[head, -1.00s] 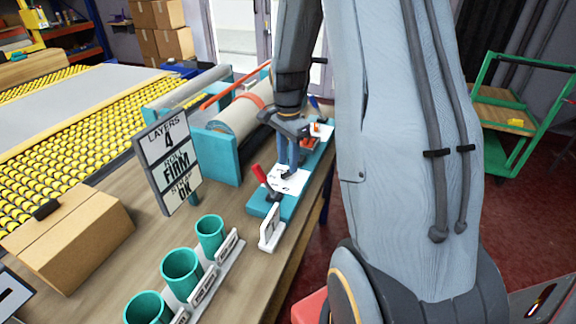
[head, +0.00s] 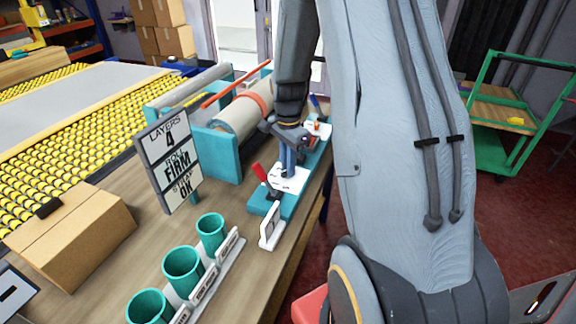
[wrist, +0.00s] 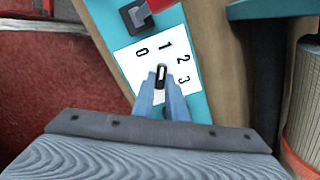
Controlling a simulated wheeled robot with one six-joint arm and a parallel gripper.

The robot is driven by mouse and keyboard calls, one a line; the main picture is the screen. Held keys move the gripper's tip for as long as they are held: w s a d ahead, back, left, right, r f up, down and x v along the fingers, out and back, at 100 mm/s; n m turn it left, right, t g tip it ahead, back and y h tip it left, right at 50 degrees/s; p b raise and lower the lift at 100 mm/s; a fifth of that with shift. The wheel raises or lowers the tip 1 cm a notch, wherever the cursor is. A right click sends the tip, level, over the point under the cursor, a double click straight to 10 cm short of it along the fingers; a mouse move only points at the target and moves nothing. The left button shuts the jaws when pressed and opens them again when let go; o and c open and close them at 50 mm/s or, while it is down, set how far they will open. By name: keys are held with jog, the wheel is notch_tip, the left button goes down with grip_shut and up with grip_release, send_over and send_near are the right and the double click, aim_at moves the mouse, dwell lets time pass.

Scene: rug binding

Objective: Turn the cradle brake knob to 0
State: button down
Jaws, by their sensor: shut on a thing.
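The cradle brake knob (wrist: 160,77) is small and dark with a white pointer line. It sits on a white dial plate (wrist: 129,63) marked 0, 1, 2 and 3. In the wrist view the pointer line aims up, close to the 1, with the 0 to its left. My gripper (wrist: 162,88) is shut on the knob, with its blue-grey fingers at either side. In the head view my gripper (head: 288,168) reaches down onto the white plate, and the fingers hide the knob there.
A red-handled lever (head: 260,173) stands at the near end of the teal base, beside the dial plate. A rolled rug lies in a teal cradle (head: 222,155) to the left. A sign (head: 169,160) reads layers 4, firm, OK. Teal cups (head: 183,268) stand in front.

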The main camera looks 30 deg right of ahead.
jog(key=shift+n, duration=0.3)
jog(key=n+p, duration=0.1)
jog(key=n, duration=0.3)
jog(key=shift+w, duration=0.1)
jog(key=shift+w+a+n+p, duration=0.1)
jog(key=shift+n+p, duration=0.5)
jog(key=shift+n, duration=2.1)
jog(key=c, duration=1.8)
grip_release()
jog(key=shift+o, duration=0.2)
jog(key=shift+r+b, duration=0.95)
jog(key=shift+r, duration=3)
